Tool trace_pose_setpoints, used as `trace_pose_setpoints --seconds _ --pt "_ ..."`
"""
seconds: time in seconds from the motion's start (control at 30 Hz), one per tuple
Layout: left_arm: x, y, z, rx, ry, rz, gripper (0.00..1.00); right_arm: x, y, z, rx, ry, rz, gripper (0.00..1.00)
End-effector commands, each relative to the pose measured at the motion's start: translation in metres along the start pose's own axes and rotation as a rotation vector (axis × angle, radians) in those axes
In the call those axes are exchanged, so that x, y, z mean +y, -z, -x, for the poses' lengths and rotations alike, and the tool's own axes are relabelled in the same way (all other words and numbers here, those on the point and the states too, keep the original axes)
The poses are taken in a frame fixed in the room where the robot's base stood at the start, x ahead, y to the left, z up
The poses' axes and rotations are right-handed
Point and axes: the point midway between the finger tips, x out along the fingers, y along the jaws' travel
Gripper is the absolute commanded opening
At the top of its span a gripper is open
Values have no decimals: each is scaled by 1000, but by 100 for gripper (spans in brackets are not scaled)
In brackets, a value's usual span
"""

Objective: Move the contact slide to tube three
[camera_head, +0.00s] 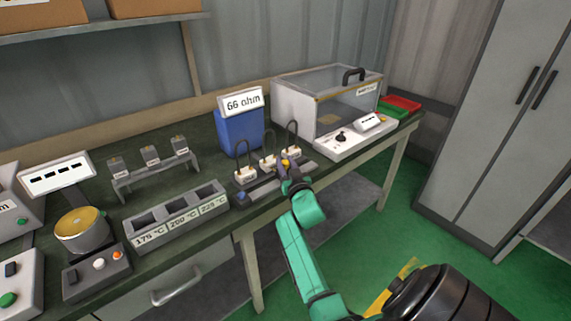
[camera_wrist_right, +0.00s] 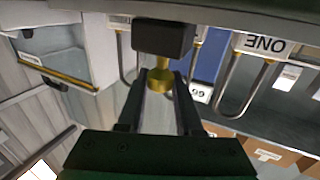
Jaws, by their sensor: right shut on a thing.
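Three bent heating tubes on white blocks stand in a row on the bench. Block ONE (camera_head: 245,176) is nearest left, the middle block (camera_head: 268,163) is behind it, and the far block (camera_head: 291,154) is at the right. ONE (camera_wrist_right: 265,44) shows upside down in the wrist view. The contact slide, a black block (camera_wrist_right: 163,38) with a brass knob (camera_wrist_right: 159,82), sits on the rail (camera_head: 262,190) before the tubes. My right gripper (camera_wrist_right: 160,84) is shut on the knob. In the head view the gripper hides most of the slide; its exact alignment with a tube is unclear. My left gripper is out of view.
A blue box with a 66 ohm sign (camera_head: 239,128) stands behind the tubes. A clear-lidded case (camera_head: 325,105) is to the right, with red and green trays (camera_head: 402,104) beyond. A three-slot temperature block (camera_head: 177,215) is left of the rail.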

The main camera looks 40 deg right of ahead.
Motion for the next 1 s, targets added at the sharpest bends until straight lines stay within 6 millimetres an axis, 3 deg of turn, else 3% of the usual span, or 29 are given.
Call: trace_pose_setpoints --seconds 0.17,0.5,0.6,0.97,1.0 --pt "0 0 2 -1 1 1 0 6 -4 -3 -10 1 1 0" --pt "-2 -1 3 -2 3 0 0 79 -4 -33 -8 0 5 0" --pt "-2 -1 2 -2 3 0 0 91 -5 -38 -9 0 2 0" --pt "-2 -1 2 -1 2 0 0 97 -3 -40 -7 -2 -1 0" --pt "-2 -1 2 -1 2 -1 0 97 -3 -40 -7 -3 0 49"
